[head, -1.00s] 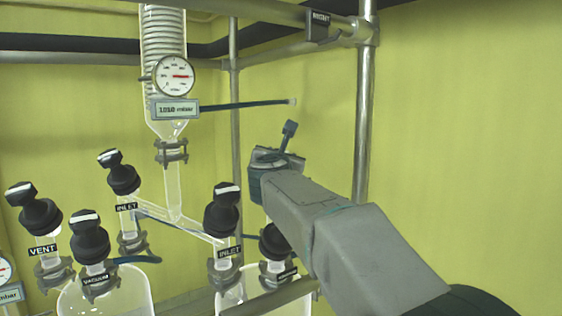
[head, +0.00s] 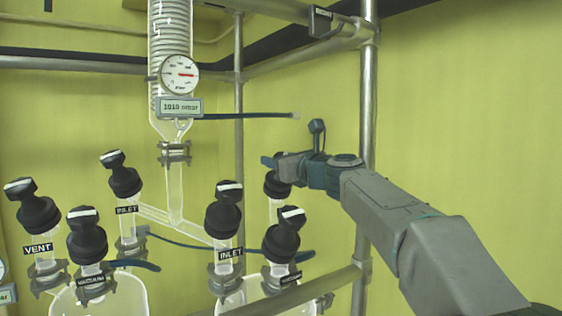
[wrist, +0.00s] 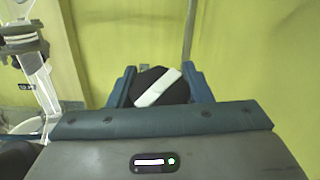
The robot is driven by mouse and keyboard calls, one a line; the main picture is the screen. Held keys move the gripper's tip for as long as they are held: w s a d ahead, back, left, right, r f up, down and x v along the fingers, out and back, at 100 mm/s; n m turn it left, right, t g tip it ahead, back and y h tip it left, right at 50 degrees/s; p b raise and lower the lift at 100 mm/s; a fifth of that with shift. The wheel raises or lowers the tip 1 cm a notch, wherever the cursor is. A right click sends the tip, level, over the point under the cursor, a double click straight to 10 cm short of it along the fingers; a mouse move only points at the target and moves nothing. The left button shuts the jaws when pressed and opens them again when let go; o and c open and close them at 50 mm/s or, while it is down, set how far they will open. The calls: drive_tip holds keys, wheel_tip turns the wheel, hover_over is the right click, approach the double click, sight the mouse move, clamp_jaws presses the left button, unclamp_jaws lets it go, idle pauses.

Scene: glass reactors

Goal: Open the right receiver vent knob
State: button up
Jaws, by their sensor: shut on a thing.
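The right receiver's rear-right knob (head: 278,188), which I take to be the vent knob, is black and stands on a glass neck behind the right vacuum knob (head: 282,238). Its own label is not visible. My gripper (head: 272,165) reaches it from the right, and its fingers hide part of the knob's top. In the wrist view the black knob (wrist: 146,80) sits between the two blue fingers, with its white bar (wrist: 158,88) slanting up to the right. My gripper (wrist: 157,82) is shut on the knob.
The right inlet knob (head: 223,208) stands to the left. A blue hose (head: 245,116) runs from the gauge display (head: 180,107). The yellow wall (head: 470,130) at right is bare.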

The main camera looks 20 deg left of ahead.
drive_tip(key=shift+r+n+g+y, duration=0.1)
drive_tip(key=shift+n+g+y, duration=0.3)
drive_tip(key=shift+n+g, duration=0.3)
drive_tip(key=o, duration=1)
drive_tip(key=b+v, duration=0.2)
drive_tip(key=v, duration=0.5)
drive_tip(key=shift+d, duration=0.15)
drive_tip(key=shift+s, duration=0.15)
